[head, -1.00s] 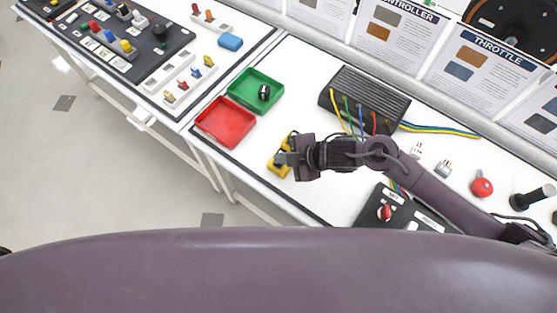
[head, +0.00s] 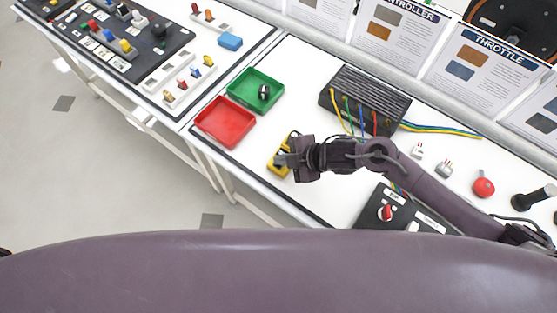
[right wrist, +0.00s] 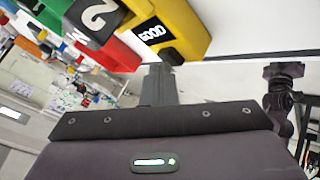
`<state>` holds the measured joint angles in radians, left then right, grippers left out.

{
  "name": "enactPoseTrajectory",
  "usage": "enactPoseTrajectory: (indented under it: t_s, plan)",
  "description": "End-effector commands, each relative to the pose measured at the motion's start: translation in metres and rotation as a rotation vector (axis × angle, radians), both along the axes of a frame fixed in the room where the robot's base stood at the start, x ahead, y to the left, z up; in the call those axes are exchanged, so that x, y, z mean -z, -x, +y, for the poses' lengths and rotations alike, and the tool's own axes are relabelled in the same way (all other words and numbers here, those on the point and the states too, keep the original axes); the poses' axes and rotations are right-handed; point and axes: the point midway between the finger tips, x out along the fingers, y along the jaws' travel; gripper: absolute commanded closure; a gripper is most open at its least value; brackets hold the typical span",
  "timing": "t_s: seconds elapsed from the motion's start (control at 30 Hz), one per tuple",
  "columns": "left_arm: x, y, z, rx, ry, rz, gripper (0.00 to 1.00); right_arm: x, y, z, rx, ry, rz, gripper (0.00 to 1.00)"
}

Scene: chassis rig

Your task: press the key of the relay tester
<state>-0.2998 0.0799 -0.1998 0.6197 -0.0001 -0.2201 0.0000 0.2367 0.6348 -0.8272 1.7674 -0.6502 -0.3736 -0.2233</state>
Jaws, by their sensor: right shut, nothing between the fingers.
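The yellow relay tester (head: 273,166) lies on the white bench near its front edge, partly hidden by my right gripper (head: 281,160) in the head view. In the right wrist view the tester (right wrist: 187,22) shows a dark label reading "GOOD" and a dark key-like nub (right wrist: 173,56) at its near end. My right gripper (right wrist: 158,72) is shut and empty. Its fingertips are right at the nub and appear to touch it, though the exact contact is hard to tell. My left gripper is not in view.
A red tray (head: 225,142) and a green tray (head: 236,98) holding a small dark part lie left of the tester. A black finned controller box (head: 395,105) with coloured wires stands behind. A dark switch panel (head: 368,217) lies to the right. White bench between them is clear.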

Motion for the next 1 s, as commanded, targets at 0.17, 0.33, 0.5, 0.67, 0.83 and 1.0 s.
enactPoseTrajectory:
  t_s: [0.17, 0.33, 0.5, 0.67, 0.83, 1.0]
  plan:
    - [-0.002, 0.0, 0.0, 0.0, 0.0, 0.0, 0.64, -0.001, 0.0, 0.0, -0.001, 0.002, 0.001, 1.0]
    - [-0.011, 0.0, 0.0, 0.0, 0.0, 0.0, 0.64, -0.011, 0.001, 0.0, -0.001, 0.002, 0.001, 1.0]
    - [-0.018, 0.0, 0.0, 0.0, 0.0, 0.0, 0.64, -0.018, 0.001, 0.0, -0.001, 0.002, 0.001, 1.0]
    - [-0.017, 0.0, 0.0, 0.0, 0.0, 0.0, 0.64, -0.017, 0.0, 0.0, 0.0, 0.001, 0.001, 1.0]
    - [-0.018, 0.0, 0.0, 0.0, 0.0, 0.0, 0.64, -0.018, 0.0, 0.0, 0.0, 0.001, 0.001, 1.0]
    - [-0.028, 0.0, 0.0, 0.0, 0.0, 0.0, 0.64, -0.029, 0.0, 0.0, 0.001, 0.001, 0.0, 1.0]
